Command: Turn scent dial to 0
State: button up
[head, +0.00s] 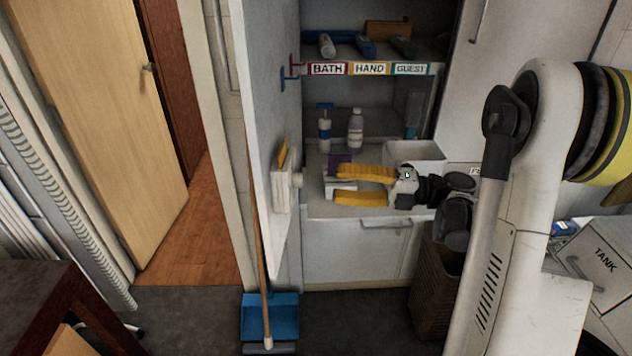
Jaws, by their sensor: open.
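A white box-shaped unit (281,190) is fixed to the left side panel of the cupboard, with a yellow piece on its top. A small pale round knob (297,180) sticks out from its right side; it may be the scent dial. No digits or pointer can be read on it. My gripper (332,185) reaches in from the right with two yellow fingers pointing left. The fingers are spread apart, one above the other, and their tips look a short way right of the knob. I see nothing held between them, though a pale box and a purple item show behind.
Two bottles (355,131) stand on the shelf behind my gripper. A labelled shelf edge (370,69) runs above. A white bin (415,154) stands behind my wrist. A broom and blue dustpan (270,317) are below the panel. A wicker basket (436,290) stands at lower right.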

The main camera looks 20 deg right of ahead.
jog(key=v, duration=0.4)
jog(key=shift+s, duration=0.1)
dwell(0.3)
